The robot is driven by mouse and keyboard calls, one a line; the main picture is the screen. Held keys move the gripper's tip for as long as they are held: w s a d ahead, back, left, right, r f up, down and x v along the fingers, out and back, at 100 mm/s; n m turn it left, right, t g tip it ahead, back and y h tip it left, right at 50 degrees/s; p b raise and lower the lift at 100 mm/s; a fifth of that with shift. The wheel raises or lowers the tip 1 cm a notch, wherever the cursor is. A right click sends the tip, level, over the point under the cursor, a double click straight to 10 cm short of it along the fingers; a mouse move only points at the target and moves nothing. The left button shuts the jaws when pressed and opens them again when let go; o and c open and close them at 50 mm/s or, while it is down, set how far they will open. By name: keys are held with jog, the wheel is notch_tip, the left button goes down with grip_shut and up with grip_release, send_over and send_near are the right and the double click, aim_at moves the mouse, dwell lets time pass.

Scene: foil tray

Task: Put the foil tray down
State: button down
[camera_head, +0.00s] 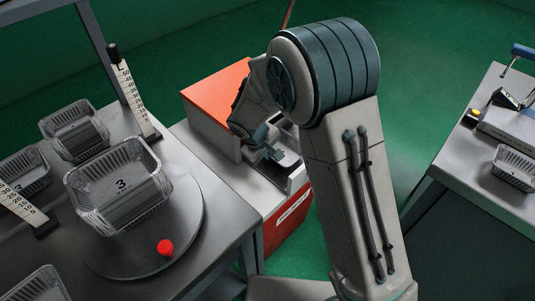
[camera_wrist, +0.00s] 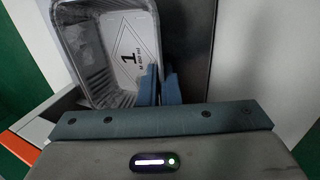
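The foil tray (camera_wrist: 92,62), with a label marked 1 inside, fills the upper left of the wrist view. My gripper (camera_wrist: 160,84) has its two blue fingers close together at the tray's right wall, one on each side, pinching it. In the head view my gripper (camera_head: 265,150) is low over the grey part of the orange-topped machine (camera_head: 215,90). The held tray is mostly hidden there by my arm and gripper. Whether its base touches the surface below cannot be told.
At left, a table holds a round turntable (camera_head: 190,235) with a stack of foil trays (camera_head: 118,188) marked 3, a red knob (camera_head: 165,247), other tray stacks (camera_head: 75,130) and an upright ruler (camera_head: 138,95). Another table at right carries a foil tray (camera_head: 515,168). Green floor lies between.

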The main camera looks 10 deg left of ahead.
jog(key=shift+f+b, duration=0.2)
jog(key=shift+b, duration=0.1)
jog(key=c, duration=1.9)
grip_release()
jog(key=shift+c, duration=0.2)
jog(key=shift+r, duration=0.15)
jog(key=shift+r+p, duration=0.25)
jog(key=shift+p, duration=0.15)
jog(key=p+v, duration=0.1)
jog(key=v, duration=1.1)
jog(key=s+d+r+m+g, duration=0.1)
jog(key=s+d+r+m, duration=0.2)
jog(key=d, duration=0.5)
jog(key=s+d+r+m, duration=0.2)
jog(key=s+d+r, duration=0.1)
jog(key=d, duration=0.4)
jog(key=s+d+r+m+y, duration=0.1)
jog(key=s+d+m+y, duration=0.2)
jog(key=s+d, duration=0.6)
jog(key=s+m, duration=0.2)
jog(key=shift+s, duration=0.35)
